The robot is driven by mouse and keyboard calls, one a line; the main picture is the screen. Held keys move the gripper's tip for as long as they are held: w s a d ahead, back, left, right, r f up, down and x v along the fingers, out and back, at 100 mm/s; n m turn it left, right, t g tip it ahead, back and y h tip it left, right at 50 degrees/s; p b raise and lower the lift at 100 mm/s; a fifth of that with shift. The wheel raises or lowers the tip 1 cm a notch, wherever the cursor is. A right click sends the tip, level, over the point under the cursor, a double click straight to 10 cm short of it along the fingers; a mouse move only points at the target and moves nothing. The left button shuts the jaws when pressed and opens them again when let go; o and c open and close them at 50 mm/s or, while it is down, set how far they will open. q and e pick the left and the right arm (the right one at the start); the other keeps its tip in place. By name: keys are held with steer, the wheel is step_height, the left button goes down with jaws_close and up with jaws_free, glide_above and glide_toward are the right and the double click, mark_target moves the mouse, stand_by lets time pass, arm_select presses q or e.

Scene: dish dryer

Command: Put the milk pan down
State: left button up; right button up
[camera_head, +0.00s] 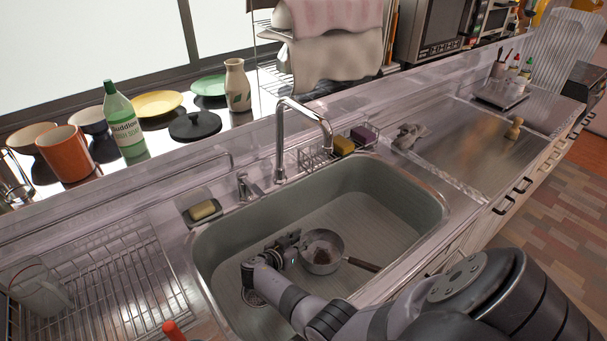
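The milk pan (321,251) is a small metal pan with a dark handle (362,265) pointing right. It is inside the sink basin (375,205), with its open top up and something brownish inside. I cannot tell whether it rests on the basin floor or is held just above it. My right gripper (292,242) is down in the basin at the pan's left rim, at the end of my arm coming from the lower right. Its fingers are small and dark here, so I cannot tell whether they grip the rim. My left gripper is not in view.
The faucet (302,110) arches over the basin's back edge. A wire dish rack (120,290) stands left, with a red-tipped object (173,330) at the front. A soap dish (204,210) and a sponge caddy (318,157) sit on the rim. The right drainboard (470,145) is mostly clear.

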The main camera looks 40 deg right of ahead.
steer(key=p+v, duration=0.1)
steer(key=v, duration=0.5)
stand_by(0.4)
